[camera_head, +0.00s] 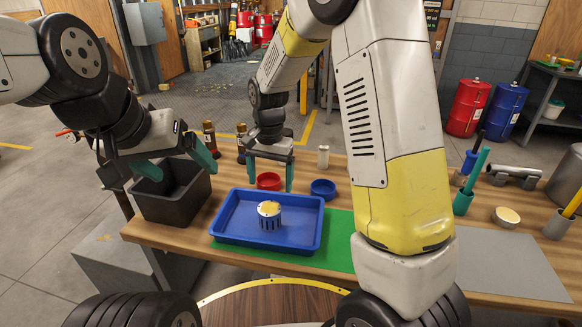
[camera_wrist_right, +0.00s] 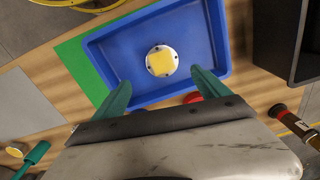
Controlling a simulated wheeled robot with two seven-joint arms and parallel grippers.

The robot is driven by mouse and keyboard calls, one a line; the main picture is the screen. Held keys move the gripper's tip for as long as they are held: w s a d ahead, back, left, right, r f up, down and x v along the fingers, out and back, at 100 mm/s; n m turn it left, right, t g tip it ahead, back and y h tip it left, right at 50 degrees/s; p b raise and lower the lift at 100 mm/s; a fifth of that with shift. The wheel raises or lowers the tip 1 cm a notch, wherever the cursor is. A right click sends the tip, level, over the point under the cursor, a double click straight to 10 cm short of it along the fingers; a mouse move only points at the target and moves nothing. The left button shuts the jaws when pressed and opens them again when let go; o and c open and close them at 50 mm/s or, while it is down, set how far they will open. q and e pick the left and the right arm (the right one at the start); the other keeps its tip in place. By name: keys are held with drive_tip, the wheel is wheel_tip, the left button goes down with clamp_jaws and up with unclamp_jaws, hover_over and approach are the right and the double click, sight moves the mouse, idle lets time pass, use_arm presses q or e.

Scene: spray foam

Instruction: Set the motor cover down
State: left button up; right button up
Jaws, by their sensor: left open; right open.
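The motor cover (camera_head: 269,214) is a short silver cylinder with slotted sides and a yellow top. It stands upright in the blue tray (camera_head: 228,238), and it also shows in the right wrist view (camera_wrist_right: 162,60) inside the tray (camera_wrist_right: 110,77). My right gripper (camera_head: 270,186) is open and empty, above the tray's far side and behind the cover, with its green fingers apart. In the right wrist view its fingers (camera_wrist_right: 158,90) point toward the cover without touching it. My left gripper (camera_head: 177,164) is open and empty over the black bin at the left.
The black bin (camera_head: 172,208) stands left of the tray. A red bowl (camera_head: 268,181) and a blue bowl (camera_head: 323,188) sit behind the tray.

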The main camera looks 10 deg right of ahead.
drive_tip(key=s+d+r+n+t+y, duration=0.1)
drive_tip(key=s+d+r+t, duration=0.1)
drive_tip(key=s+d+r, duration=0.4)
drive_tip(key=s+d+r+n+t+y, duration=0.1)
drive_tip(key=s+d+r+n, duration=0.15)
drive_tip(key=r, duration=0.55)
drive_tip(key=s+d+r+n+t, duration=0.1)
drive_tip(key=s+d+r, duration=0.1)
drive_tip(key=s, duration=0.4)
drive_tip(key=s+d+r+n+t, duration=0.1)
drive_tip(key=s+d+r+t, duration=0.1)
drive_tip(key=s, duration=0.4)
drive_tip(key=shift+d+r, duration=0.35)
